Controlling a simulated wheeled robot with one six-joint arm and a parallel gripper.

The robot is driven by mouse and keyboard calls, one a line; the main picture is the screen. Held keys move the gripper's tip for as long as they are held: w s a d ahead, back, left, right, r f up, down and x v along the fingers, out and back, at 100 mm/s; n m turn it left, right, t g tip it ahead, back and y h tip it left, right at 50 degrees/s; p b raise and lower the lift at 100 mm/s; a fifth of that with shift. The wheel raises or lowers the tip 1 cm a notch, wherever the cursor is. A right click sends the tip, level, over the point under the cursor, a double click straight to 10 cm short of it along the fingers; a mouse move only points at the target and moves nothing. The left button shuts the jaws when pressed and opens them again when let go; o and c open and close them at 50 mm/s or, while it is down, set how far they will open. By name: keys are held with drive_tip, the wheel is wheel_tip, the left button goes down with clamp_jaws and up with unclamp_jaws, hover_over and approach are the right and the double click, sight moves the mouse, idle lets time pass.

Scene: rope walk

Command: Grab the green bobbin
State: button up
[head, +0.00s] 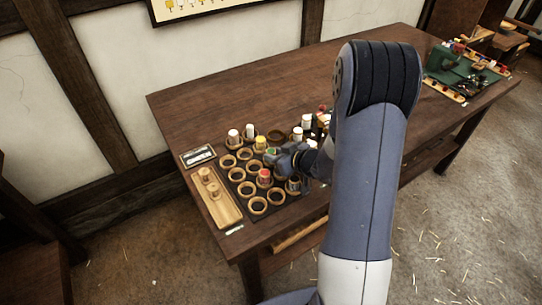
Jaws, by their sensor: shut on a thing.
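The green bobbin (271,151) shows as a small patch of green at the tip of my gripper (274,154), in the ring rack on the table. My gripper comes in from the right and is shut on the green bobbin. The fingers hide most of the bobbin, and I cannot tell whether it is lifted clear of its ring.
A yellow bobbin (260,142), white bobbins (233,136) and a red bobbin (264,174) stand close around in wooden rings. Several rings are empty. A wooden tray (226,210) with two pegs lies left. The table's (200,105) back left is clear.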

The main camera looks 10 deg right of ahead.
drive_tip(key=shift+c, duration=0.6)
